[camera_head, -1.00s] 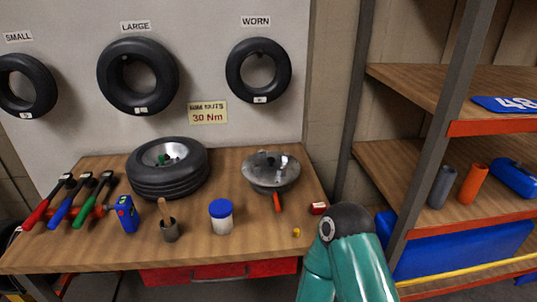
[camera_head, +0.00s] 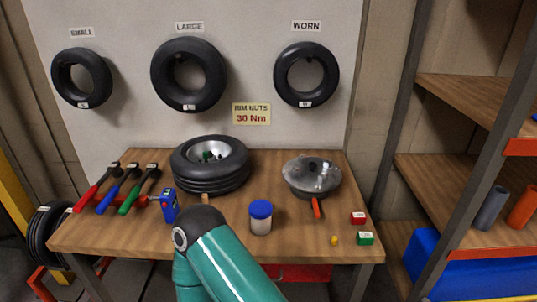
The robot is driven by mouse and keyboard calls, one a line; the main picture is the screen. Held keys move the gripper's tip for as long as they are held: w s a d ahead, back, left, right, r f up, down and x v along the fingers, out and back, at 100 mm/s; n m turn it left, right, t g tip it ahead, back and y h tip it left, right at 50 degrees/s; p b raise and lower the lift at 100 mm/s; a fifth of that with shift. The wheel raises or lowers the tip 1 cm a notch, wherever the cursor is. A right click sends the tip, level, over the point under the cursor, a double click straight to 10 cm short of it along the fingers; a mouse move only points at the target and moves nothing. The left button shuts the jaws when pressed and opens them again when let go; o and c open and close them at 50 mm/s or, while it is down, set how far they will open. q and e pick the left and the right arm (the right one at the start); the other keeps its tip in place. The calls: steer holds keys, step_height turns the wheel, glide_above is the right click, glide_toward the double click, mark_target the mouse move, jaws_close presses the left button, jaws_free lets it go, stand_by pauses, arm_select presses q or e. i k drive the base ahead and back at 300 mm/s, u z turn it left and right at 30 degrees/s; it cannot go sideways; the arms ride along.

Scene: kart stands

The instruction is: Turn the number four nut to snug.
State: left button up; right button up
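A black wheel (camera_head: 208,185) lies flat on the workbench, left of its middle, with a silver rim (camera_head: 222,145) facing up. Small green parts (camera_head: 208,156) show inside the rim; they are too small to read a number on, so I cannot tell which is the number four nut. Red, blue and green-handled wrenches (camera_head: 90,194) lie at the bench's left end. A sign (camera_head: 251,113) above reads "RIM NUTS 30 Nm". One of my teal arm links rises in front of the bench. Neither gripper shows.
Tyres hang behind. A shelf rack (camera_head: 470,190) stands right.

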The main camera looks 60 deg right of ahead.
mark_target(327, 163)
steer(key=z, duration=0.7)
steer(key=i, duration=0.1)
steer(key=u, duration=1.35)
steer(key=k, duration=2.2)
steer(key=z, duration=1)
steer(key=i, duration=1)
steer(key=z, duration=0.1)
